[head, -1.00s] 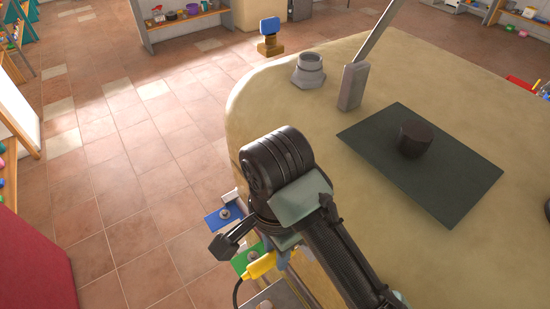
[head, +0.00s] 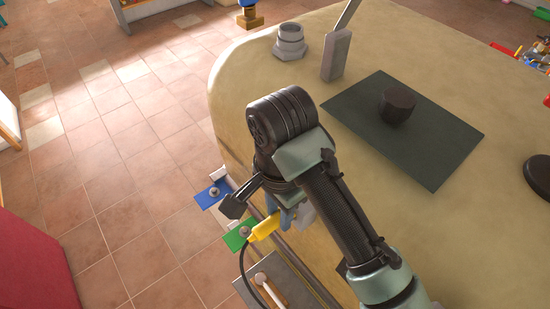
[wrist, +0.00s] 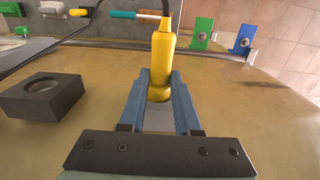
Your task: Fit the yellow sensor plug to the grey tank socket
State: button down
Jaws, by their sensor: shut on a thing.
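The yellow sensor plug (wrist: 162,55) is held between the two blue-grey fingers of my gripper (wrist: 161,88), clear of the beige surface (wrist: 230,110) in the wrist view. Its far end points away from the gripper. In the head view the plug (head: 265,226) sticks out to the lower left of my gripper (head: 286,214), with a black cable trailing down from it. I cannot tell for sure which part is the grey tank socket. A grey round fitting (head: 289,42) stands on the beige top, and a black block with a round hole (wrist: 42,97) shows at left in the wrist view.
Green (head: 238,235) and blue (head: 212,194) tabs stick out from the beige body's left edge. A grey lever post (head: 336,55) and a dark mat (head: 425,128) with a black knob are on top. A teal-handled tool (wrist: 136,14) lies beyond the plug.

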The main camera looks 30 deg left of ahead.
jog(key=shift+w+d, duration=0.15)
jog(key=shift+w, duration=0.25)
jog(key=c, duration=0.5)
grip_release()
jog(key=shift+c, duration=0.2)
jog(key=shift+r, duration=0.1)
notch_tip(320, 180, up, 13)
jog(key=shift+b, duration=0.4)
jog(key=shift+w, duration=0.1)
